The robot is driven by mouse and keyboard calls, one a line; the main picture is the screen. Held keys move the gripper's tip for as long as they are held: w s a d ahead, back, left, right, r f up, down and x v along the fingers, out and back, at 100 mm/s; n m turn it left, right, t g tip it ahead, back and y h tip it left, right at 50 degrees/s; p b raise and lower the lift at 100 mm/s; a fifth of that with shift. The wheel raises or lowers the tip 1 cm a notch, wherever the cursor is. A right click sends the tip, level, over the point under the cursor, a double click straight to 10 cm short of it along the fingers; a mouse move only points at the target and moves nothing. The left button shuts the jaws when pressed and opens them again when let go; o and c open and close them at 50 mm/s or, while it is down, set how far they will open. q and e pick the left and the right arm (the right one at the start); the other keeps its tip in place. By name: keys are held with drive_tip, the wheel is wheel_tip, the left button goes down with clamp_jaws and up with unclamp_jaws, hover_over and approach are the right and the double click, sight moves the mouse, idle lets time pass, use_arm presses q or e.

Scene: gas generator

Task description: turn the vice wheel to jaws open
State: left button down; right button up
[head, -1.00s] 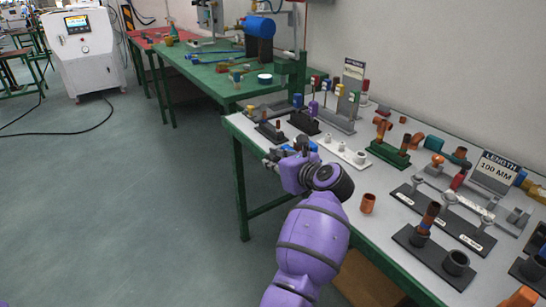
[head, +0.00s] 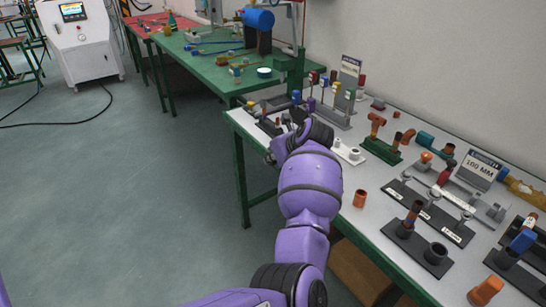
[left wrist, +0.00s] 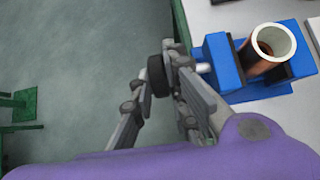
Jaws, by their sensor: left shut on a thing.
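The blue vice (left wrist: 225,70) is at the upper right in the left wrist view, on the white table. A copper-coloured pipe piece (left wrist: 262,65) with a pale round rim stands between its jaws. The vice's dark wheel (left wrist: 157,76) sits at the end of a light shaft, out past the table's edge. My left gripper (left wrist: 166,66) is shut on this wheel, with a finger on each side. In the head view my purple arm hides the vice, the wheel and most of the gripper. My right gripper is not in view.
The white table (head: 330,212) holds racks of pipe fittings, a copper fitting (head: 360,198) near the front edge and a "100 MM" sign (head: 478,170). A green table (head: 208,76) stands behind.

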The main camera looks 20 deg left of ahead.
use_arm(q)
drive_tip(key=shift+s+f, duration=0.15)
drive_tip(key=shift+f, duration=0.1)
drive_tip(key=c, duration=1.7)
unclamp_jaws()
drive_tip(key=shift+a, duration=0.1)
drive_tip(key=shift+c, duration=0.2)
drive_tip(key=shift+r, duration=0.15)
drive_tip(key=v, duration=1.2)
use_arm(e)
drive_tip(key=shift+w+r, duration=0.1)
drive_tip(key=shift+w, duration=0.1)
